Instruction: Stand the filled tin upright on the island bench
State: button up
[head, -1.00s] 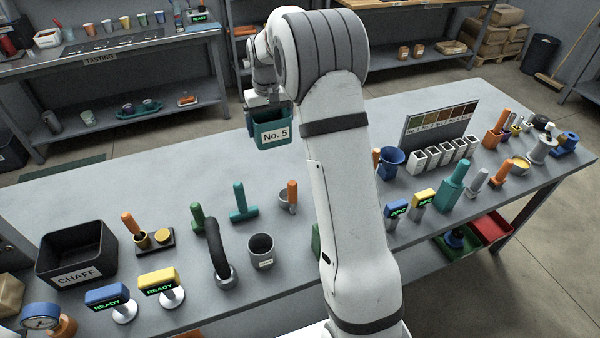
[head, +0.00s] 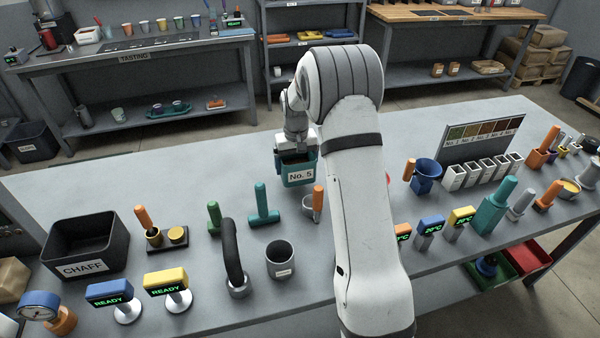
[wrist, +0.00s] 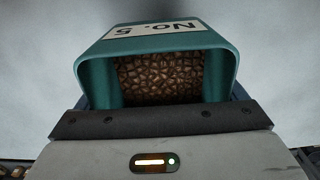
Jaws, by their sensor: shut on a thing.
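The filled tin (head: 300,176) is teal with a white "No. 5" label and a square open top. My gripper (head: 295,153) is shut on it at its rear side. In the head view the tin looks upright, over the far middle part of the grey island bench (head: 190,180); I cannot tell whether its base touches the bench. In the wrist view the tin (wrist: 92,80) is full of brown beans up near its opening, with the label upside down. The gripper's fingertips are hidden behind the tin.
A teal-handled tool (head: 263,205) and an orange-handled cup (head: 313,205) stand in front of the tin. Bare bench lies left of the tin.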

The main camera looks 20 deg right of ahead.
jog(key=shift+f, duration=1.9)
jog(key=o, duration=0.8)
jog(key=shift+c, duration=0.2)
jog(key=shift+r, duration=0.15)
notch_tip(320, 180, up, 12)
jog(key=s+a+r+t, duration=0.1)
jog(key=s+r, duration=0.3)
jog(key=s, duration=0.3)
jog(key=s+a+r, duration=0.1)
jog(key=s+r, duration=0.4)
jog(key=s, duration=0.3)
jog(key=s+a+f+t, duration=0.1)
jog(key=s, duration=1.8)
jog(key=shift+s+a+f+t, duration=0.3)
jog(key=shift+s+a, duration=0.1)
